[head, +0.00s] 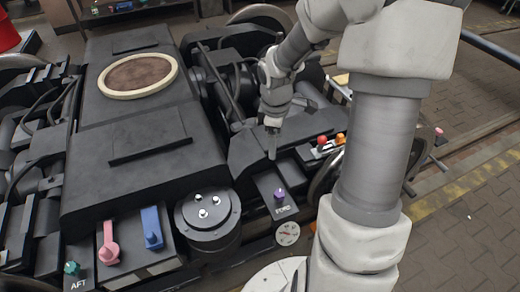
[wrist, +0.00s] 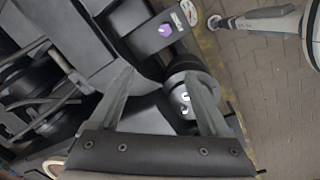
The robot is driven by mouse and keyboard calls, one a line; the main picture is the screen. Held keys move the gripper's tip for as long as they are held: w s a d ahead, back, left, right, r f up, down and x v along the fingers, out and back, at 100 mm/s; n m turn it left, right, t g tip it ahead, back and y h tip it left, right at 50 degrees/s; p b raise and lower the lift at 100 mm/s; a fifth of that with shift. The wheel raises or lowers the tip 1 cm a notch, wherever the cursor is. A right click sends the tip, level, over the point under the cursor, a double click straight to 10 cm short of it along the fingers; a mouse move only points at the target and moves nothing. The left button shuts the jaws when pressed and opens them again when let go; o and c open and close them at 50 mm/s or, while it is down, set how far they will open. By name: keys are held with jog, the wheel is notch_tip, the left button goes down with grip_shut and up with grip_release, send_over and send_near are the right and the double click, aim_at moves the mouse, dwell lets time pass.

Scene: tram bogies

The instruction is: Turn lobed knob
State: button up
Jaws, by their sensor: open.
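A small purple knob (head: 279,194) sits on a dark panel with white lettering, right of centre in the head view. It also shows at the top of the wrist view (wrist: 165,30). A teal knob (head: 72,268), which looks lobed, sits by the letters AFT at the lower left. I cannot tell for sure which one the task means. My gripper (head: 272,152) hangs above the dark housing, behind the purple knob and apart from it. In the wrist view its two fingers (wrist: 160,76) are spread, with nothing held between them.
A round drum with white bolts (head: 209,222) stands left of the purple knob. A dial (head: 287,233) is just in front. Red (head: 322,142) and orange (head: 340,139) knobs lie to the right. Pink (head: 109,243) and blue (head: 152,228) levers are at lower left. Paving (head: 470,220) is open at right.

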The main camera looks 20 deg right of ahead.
aim_at(280, 193)
jog(key=d+f+n+b, duration=0.1)
jog(key=f+b, duration=0.2)
jog(key=f, duration=0.5)
jog(key=d+f+n+b, duration=0.1)
jog(key=f+b, duration=0.2)
jog(key=f, duration=0.6)
jog(key=d+f+n+g+b, duration=0.1)
jog(key=f+b, duration=0.2)
jog(key=f, duration=0.6)
jog(key=shift+s+f+y, duration=0.1)
jog(key=shift+f+y, duration=0.15)
jog(key=shift+y, duration=0.15)
grip_shut()
